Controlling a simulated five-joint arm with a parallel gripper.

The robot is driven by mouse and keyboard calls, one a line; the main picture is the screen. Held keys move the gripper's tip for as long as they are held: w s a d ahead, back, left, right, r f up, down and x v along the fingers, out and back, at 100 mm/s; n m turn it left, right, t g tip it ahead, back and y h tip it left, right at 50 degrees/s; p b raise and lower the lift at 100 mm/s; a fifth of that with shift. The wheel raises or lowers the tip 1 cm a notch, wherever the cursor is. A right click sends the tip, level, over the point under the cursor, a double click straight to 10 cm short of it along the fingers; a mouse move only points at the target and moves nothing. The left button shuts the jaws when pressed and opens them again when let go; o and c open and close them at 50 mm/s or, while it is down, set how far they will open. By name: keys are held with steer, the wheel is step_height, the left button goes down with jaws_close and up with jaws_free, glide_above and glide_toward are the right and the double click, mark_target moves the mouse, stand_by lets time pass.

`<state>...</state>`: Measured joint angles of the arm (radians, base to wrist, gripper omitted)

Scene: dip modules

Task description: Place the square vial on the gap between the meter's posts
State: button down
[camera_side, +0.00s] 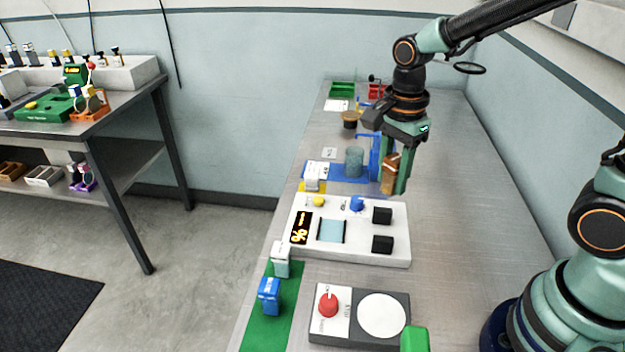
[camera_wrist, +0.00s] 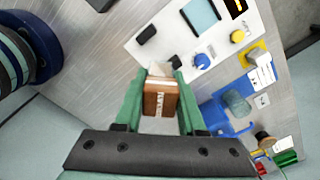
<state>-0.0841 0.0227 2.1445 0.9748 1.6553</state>
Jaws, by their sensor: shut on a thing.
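The square vial (camera_side: 390,173) is brown with a pale top. In the wrist view the vial (camera_wrist: 160,98) sits between the green fingers of my gripper (camera_wrist: 160,90), with a white label on it. My gripper (camera_side: 394,178) is shut on it and holds it raised, behind the meter in the side view. The white meter (camera_side: 358,254) has a lit display, a pale blue window and two black posts (camera_side: 382,215) (camera_side: 382,244) at its right end, with a gap between them. In the wrist view one post (camera_wrist: 147,33) is clear; the other is partly hidden near the fingers.
A blue stand with a grey-blue beaker (camera_side: 354,161) is beside my gripper. A white-and-red-knob device (camera_side: 328,304) with a round white plate is in front of the meter. White and blue bottles stand on a green mat (camera_side: 262,334). The bench right of the meter is clear.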

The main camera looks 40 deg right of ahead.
step_height(320, 180, down, 12)
steer(key=shift+r, duration=0.25)
stand_by(0.4)
steer(key=c, duration=0.8)
jaws_free()
steer(key=shift+f, duration=0.1)
steer(key=shift+o, duration=0.2)
step_height(320, 180, up, 12)
steer(key=shift+r, duration=0.2)
steer(key=shift+r+n, duration=0.35)
steer(key=shift+n, duration=0.15)
steer(key=s+d+r+n+t, duration=0.1)
steer(key=r+n, duration=0.3)
steer(key=n, duration=0.4)
steer(key=s+d+r+n+t, duration=0.1)
steer(key=s+r+n+t, duration=0.2)
steer(key=n, duration=0.6)
steer(key=shift+s+d+r+t, duration=0.35)
steer(key=shift+d+r+t, duration=0.1)
steer(key=shift+t, duration=0.35)
